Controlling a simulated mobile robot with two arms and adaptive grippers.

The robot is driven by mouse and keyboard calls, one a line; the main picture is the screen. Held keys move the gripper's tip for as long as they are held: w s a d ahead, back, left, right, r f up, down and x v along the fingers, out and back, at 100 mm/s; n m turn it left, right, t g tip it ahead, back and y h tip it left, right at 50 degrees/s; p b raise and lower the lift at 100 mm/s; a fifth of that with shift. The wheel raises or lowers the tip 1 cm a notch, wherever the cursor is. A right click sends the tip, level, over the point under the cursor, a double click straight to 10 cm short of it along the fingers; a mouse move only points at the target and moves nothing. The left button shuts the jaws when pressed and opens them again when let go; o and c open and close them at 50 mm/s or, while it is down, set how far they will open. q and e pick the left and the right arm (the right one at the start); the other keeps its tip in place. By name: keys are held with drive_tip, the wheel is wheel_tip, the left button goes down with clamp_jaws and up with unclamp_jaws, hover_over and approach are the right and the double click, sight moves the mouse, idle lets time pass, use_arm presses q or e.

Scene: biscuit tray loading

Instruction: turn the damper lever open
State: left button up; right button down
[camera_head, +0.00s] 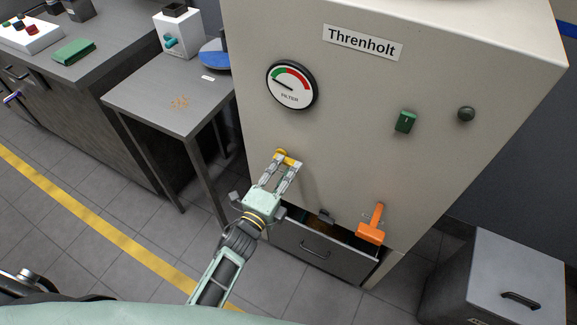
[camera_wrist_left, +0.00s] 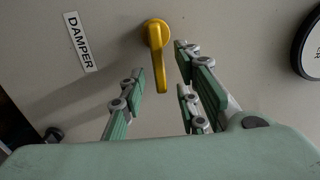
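The damper lever (camera_wrist_left: 157,60) is a yellow handle on the beige cabinet face, beside a "DAMPER" label (camera_wrist_left: 79,42) in the left wrist view. In that view it points down the picture from its round hub. Its yellow end also shows in the head view (camera_head: 282,152), at my left gripper's fingertips. My left gripper (camera_head: 288,163) is open, with its fingers spread. In the left wrist view (camera_wrist_left: 160,78) the lever's free end lies between the fingers, with gaps visible on both sides. My right gripper is not in view.
The cabinet (camera_head: 350,110) carries a filter gauge (camera_head: 292,85), a green switch (camera_head: 405,122), a dark knob (camera_head: 466,114) and an orange handle (camera_head: 372,224). A partly open drawer (camera_head: 320,251) sits below. A side table (camera_head: 160,95) stands left and a grey bin (camera_head: 505,280) right.

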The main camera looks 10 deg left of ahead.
use_arm(q)
drive_tip(key=shift+x, duration=0.9)
drive_tip(key=shift+c, duration=0.6)
clamp_jaws()
